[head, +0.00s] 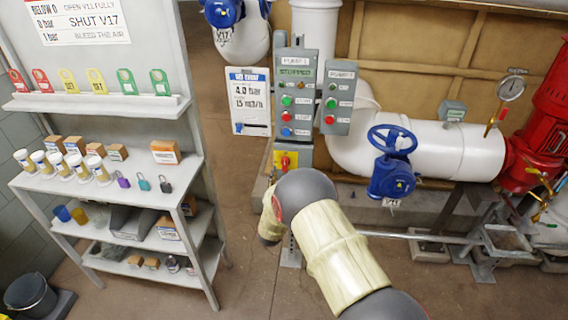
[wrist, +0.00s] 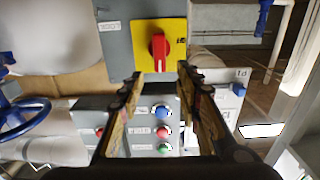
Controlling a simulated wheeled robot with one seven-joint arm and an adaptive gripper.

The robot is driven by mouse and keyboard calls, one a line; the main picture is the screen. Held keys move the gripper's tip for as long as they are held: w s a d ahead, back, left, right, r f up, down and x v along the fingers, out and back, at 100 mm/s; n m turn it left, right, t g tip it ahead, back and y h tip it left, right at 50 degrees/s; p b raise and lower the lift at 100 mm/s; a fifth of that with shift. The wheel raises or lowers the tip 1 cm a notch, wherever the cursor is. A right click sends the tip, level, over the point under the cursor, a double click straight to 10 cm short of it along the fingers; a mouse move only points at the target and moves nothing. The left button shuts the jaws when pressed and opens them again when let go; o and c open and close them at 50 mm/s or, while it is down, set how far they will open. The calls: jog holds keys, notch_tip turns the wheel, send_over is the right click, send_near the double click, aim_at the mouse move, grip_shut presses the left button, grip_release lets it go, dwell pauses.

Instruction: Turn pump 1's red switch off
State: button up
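The red switch (wrist: 159,47) is a rotary knob on a yellow plate (wrist: 145,30) on a grey box, near the top middle of the wrist view. Its handle runs up and down in the picture, with a white mark at the lower end. The yellow plate also shows in the head view (head: 291,157), below the button panel and partly hidden by my arm. My gripper (wrist: 159,73) is open, with a finger either side of the handle's lower end in the picture. Nothing is between the fingers. I cannot tell how far they stand from the plate.
A grey pump panel (head: 294,93) carries coloured buttons above the switch; the wrist view shows it upside down. A second panel (head: 339,97) and a display board (head: 248,101) flank it. A blue handwheel (head: 391,140) stands right, a shelf rack (head: 100,106) left.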

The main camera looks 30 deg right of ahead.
aim_at(284, 163)
jog(key=b+x, duration=0.1)
jog(key=x, duration=0.6)
jog(key=shift+w+d+f+b, duration=0.1)
jog(key=shift+w+b, duration=0.1)
jog(key=shift+b, duration=0.1)
jog(key=shift+c, duration=0.3)
jog(key=c, duration=0.7)
grip_shut()
